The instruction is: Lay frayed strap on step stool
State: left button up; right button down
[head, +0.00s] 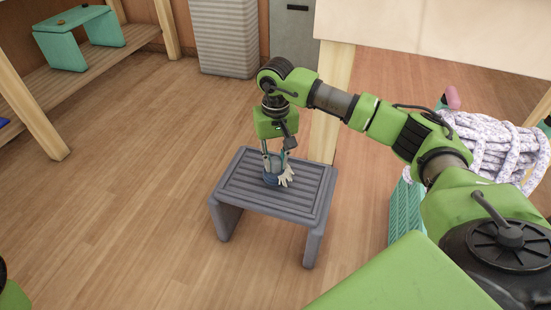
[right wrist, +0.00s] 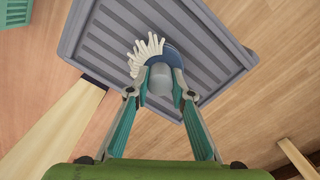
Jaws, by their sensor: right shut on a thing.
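The frayed strap (head: 270,180) is blue with a white frayed end, and it is at the middle of the grey step stool's ribbed top (head: 235,196). My right gripper (head: 278,166) points down over the stool and is shut on the strap. In the right wrist view the strap (right wrist: 174,53) sits between the fingertips (right wrist: 160,88), its white fringe spreading to the left, with the stool top (right wrist: 95,35) behind it. I cannot tell whether the strap touches the stool or hangs just above it. My left gripper is not in view.
A pale table (head: 440,35) with a wooden leg (head: 330,105) stands just behind the stool. A white rope coil (head: 490,145) and a teal crate (head: 403,212) are at the right. A teal stool (head: 62,47) rests on a low shelf at far left. The floor left of the grey stool is clear.

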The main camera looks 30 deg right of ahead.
aim_at(276, 160)
jog(key=shift+f, duration=0.25)
dwell(0.4)
jog(key=shift+f, duration=0.2)
jog(key=c, duration=1.7)
grip_release()
notch_tip(276, 160, up, 12)
